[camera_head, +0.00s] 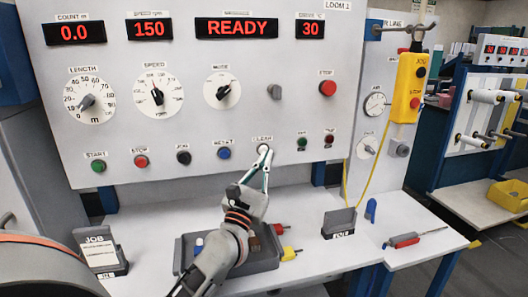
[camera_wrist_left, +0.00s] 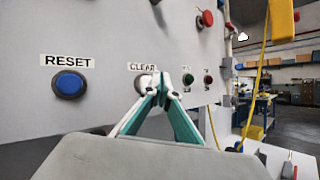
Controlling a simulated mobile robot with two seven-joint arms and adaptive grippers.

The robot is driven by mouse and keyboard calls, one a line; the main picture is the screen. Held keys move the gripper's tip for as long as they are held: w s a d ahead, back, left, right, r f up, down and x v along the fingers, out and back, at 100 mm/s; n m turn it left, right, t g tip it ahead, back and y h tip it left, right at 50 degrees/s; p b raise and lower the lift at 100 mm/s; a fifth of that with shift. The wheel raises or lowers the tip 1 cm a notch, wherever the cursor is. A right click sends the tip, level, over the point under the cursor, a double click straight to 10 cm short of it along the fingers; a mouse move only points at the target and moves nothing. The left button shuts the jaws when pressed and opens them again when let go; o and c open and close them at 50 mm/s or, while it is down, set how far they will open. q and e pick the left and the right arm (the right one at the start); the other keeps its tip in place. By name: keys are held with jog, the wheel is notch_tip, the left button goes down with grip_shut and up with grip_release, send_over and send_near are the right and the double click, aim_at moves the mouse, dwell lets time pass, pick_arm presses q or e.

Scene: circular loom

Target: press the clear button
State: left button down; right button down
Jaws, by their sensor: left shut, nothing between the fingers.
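In the left wrist view the fingertips (camera_wrist_left: 160,79) overlap the right part of the clear button (camera_wrist_left: 142,82). I cannot tell whether they touch it or press it in. My right gripper is not in view.
The blue reset button (camera_head: 224,153) is just left of the clear button. A grey tray (camera_head: 187,257) with tools lies on the bench below. A yellow pendant (camera_head: 408,88) hangs at the right, its cable running down. The display (camera_head: 236,27) reads READY.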

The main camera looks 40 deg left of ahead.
pick_arm(q)
jog(key=shift+d, duration=0.1)
jog(key=shift+s+d, duration=1.65)
jog(key=shift+d, duration=0.2)
